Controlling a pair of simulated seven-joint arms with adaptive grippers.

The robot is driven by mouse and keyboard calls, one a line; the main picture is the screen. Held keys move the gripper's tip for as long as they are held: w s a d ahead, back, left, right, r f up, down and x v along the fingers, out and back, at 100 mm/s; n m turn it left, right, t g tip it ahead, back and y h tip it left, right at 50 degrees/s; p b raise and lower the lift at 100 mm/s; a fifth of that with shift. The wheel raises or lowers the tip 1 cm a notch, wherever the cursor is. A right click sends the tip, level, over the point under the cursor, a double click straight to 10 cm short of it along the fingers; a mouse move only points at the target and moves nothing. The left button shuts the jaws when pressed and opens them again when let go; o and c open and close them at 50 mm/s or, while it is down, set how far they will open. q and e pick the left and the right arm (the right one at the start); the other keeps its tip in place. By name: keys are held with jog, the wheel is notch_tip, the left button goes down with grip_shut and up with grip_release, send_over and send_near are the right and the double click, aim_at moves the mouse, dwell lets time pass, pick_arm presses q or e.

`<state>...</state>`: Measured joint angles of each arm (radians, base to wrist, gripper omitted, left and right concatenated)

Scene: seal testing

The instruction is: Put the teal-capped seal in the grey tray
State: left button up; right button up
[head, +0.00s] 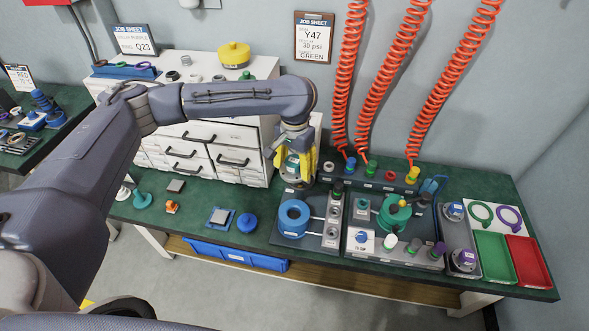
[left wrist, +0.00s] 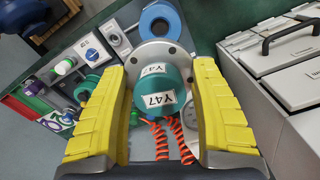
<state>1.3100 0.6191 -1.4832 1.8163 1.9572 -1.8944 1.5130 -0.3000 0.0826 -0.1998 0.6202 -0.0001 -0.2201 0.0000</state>
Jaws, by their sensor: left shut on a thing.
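My left gripper (head: 294,176) points down above the back edge of the blue ring fixture (head: 294,217). The seal has a round teal cap labelled Y47 and a pale metal flange with holes. In the head view the seal is mostly hidden by the fingers. I cannot tell which surface is the grey tray; a grey base plate (head: 276,238) lies under the blue ring fixture. My right gripper is not in view.
White drawers (head: 215,160) stand close left of the gripper. A grey valve panel (head: 392,256) with knobs is on the right. A green tray (head: 495,257) and a red tray (head: 528,262) lie far right. Red coiled hoses (head: 385,85) hang behind. A blue round knob (head: 246,223) sits left.

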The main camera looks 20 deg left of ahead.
aim_at(295, 159)
pick_arm(q)
jog(key=shift+r, duration=1.65)
jog(key=shift+w+d, duration=0.1)
